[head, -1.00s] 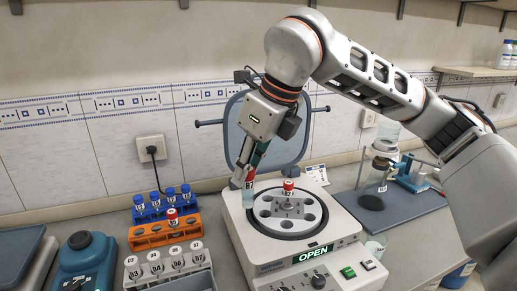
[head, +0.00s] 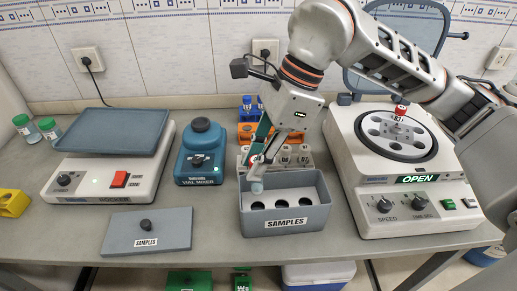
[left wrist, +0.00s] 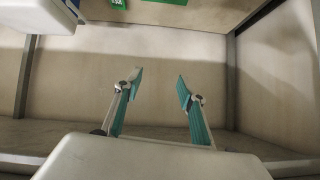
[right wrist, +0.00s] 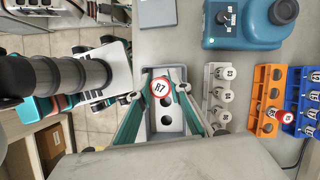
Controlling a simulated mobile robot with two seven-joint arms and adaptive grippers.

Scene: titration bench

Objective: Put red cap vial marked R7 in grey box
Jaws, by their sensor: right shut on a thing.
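The red-capped vial R7 shows its cap (right wrist: 160,87) in the right wrist view, between the fingers of my right gripper (right wrist: 161,92). In the head view the vial's pale lower part (head: 257,187) hangs from my right gripper (head: 259,162), which is shut on it. The vial is over the grey box (head: 256,231), labelled SAMPLES, near its left side. The box is open, with a row of dark round holes; in the head view I cannot tell whether the vial's tip touches its insert. My left gripper (left wrist: 157,88) is open and empty in the left wrist view.
The box's lid (head: 165,225) lies on the bench to the left. The open centrifuge (head: 368,190) at right holds another red-capped vial (head: 400,112).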

